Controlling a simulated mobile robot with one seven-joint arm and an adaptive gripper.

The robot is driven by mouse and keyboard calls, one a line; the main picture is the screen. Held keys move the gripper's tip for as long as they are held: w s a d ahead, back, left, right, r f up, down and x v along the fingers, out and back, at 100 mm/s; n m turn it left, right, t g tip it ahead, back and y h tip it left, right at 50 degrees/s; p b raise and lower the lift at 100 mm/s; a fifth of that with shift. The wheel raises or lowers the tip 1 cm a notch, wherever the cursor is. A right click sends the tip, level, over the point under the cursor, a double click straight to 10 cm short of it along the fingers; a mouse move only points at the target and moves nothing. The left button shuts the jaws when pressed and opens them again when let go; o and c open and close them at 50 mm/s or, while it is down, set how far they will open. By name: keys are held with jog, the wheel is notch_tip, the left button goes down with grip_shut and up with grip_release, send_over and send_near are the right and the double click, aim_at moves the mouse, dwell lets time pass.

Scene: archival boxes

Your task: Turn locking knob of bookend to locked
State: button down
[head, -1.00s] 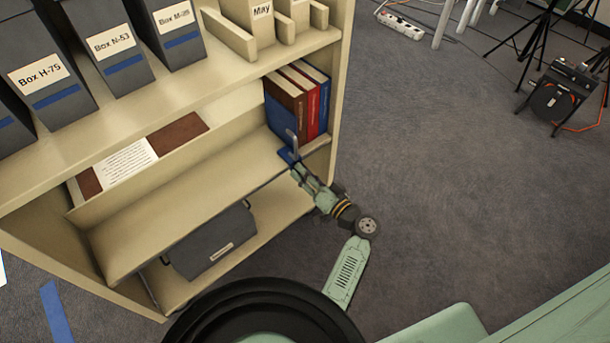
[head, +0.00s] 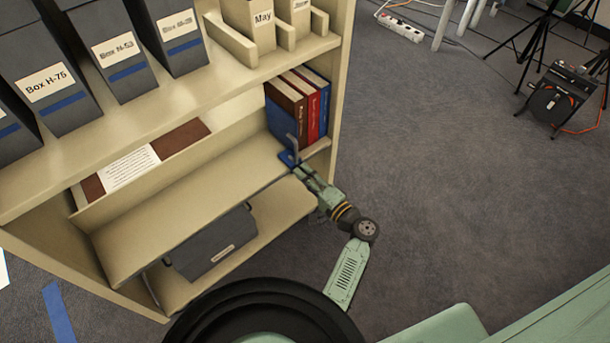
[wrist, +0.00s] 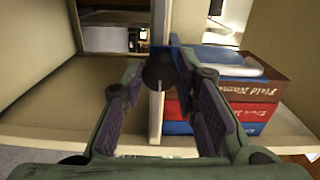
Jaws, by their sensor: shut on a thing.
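The blue bookend (head: 287,158) with a grey upright handle (head: 292,141) stands at the front of the middle shelf, beside the books. In the wrist view its blue plate (wrist: 181,62) and grey handle (wrist: 228,70) show right of the shelf edge. A dark round knob (wrist: 157,72) sits at that edge, between my fingertips. My gripper (wrist: 157,78) is shut on the knob, one finger on each side. In the head view my gripper (head: 299,169) reaches the bookend's front and hides the knob. I cannot tell the knob's lock setting.
Brown, red and blue books (head: 312,105) stand against the shelf's right wall. Grey boxes (head: 122,55) stand on the upper shelf (head: 130,115), and a grey case (head: 212,245) is below. Open carpet (head: 440,170) lies to the right.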

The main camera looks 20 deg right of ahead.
jog(key=shift+m, duration=0.4)
jog(key=c, duration=1.2)
grip_release()
jog(key=shift+c, duration=0.2)
jog(key=v, duration=1.2)
